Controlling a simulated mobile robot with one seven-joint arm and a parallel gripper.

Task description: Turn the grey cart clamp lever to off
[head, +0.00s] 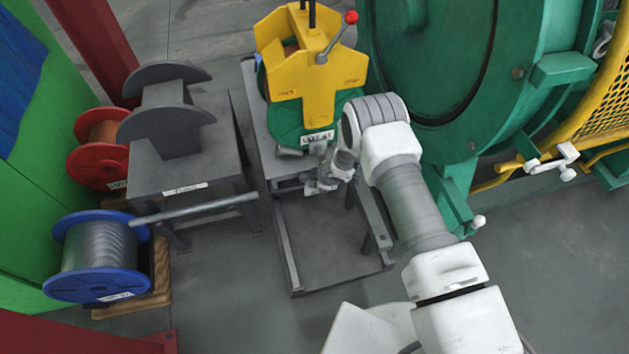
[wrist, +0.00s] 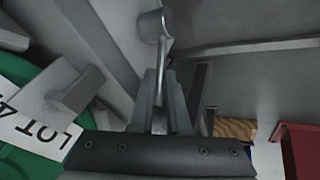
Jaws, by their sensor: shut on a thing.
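The grey cart (head: 297,291) stands in the middle of the head view, with a low open frame at its near end. In the wrist view the grey clamp lever (wrist: 161,60) has a rounded grey end at the top, and its thin bar runs down between my fingers. My gripper (wrist: 161,105) is shut on this bar. In the head view my gripper (head: 322,186) is low at the cart, just below the labelled green spool (head: 290,117). The lever is too small and covered there to make out its angle.
A yellow bracket with a red-knobbed handle (head: 350,17) sits over the green spool. The large green machine (head: 540,110) is close on the right.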

